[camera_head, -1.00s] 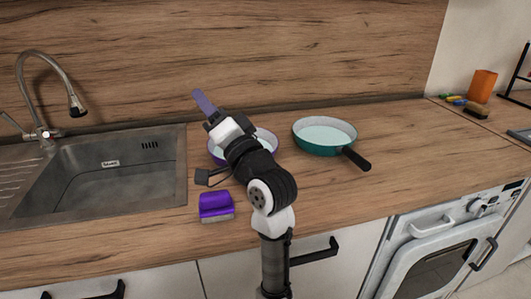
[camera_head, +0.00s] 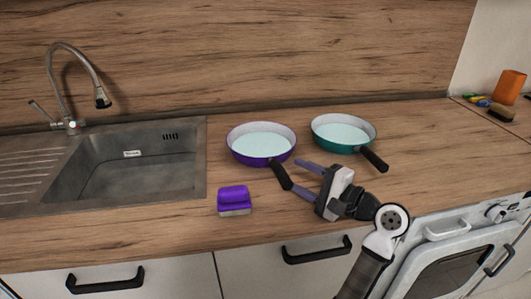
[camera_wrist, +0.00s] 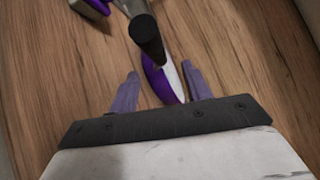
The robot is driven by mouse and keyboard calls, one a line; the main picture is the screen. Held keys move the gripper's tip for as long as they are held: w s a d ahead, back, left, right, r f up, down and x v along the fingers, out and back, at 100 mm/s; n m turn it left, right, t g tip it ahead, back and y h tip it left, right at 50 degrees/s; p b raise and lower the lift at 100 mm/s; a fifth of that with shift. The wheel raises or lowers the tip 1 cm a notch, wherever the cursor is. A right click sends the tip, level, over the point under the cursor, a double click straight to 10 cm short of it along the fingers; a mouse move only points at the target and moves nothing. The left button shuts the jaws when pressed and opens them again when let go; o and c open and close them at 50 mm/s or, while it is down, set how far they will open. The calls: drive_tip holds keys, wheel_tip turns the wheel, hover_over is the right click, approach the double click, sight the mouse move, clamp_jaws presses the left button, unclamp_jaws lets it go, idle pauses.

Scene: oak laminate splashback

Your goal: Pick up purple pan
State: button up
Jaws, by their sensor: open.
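The purple pan (camera_head: 262,146) stands on the wooden counter right of the sink, with a pale inside and a black handle (camera_head: 280,175) pointing toward the front right. My gripper (camera_head: 302,179) is open and empty, just right of the handle's end, its two purple fingers pointing left toward the pan. Contact between fingers and handle cannot be told.
A green pan (camera_head: 343,134) with a black handle stands just right of the purple pan, behind my gripper. A purple brush-like item (camera_head: 234,200) lies in front of the purple pan. The sink (camera_head: 130,170) is at left. An orange block (camera_head: 509,87) stands at far right.

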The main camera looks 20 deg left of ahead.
sight(277, 165)
drive_tip(key=p+x, duration=0.1)
drive_tip(key=x, duration=0.6)
drive_tip(key=shift+a+f, duration=0.2)
drive_tip(key=shift+a, duration=0.1)
clamp_jaws()
drive_tip(key=shift+r, duration=0.1)
